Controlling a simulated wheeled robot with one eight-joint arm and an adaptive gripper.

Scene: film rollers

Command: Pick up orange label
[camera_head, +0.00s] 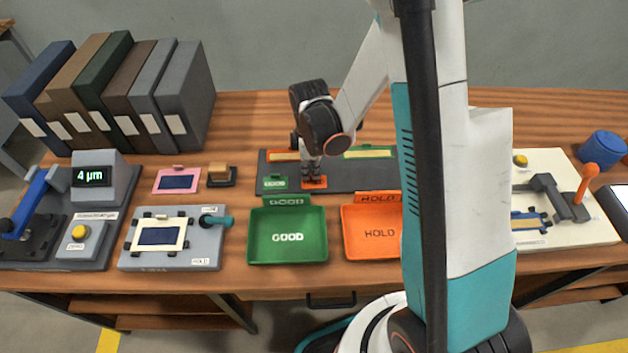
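The orange label (322,184) is a small flat orange piece on the dark grey mat (345,180) behind the trays. My gripper (313,182) points down directly over it, with its fingertips at or just above the label and hiding part of it. The fingers look close together, but I cannot tell whether they grip the label. A green label (275,183) with white lettering lies to the left on the same mat.
A green GOOD tray (287,254) and an orange HOLD tray (370,250) stand in front of the mat. Framed strips, one orange (283,156) and one green (368,153), lie at its back. My arm hides the area to the right. Devices and binders stand left.

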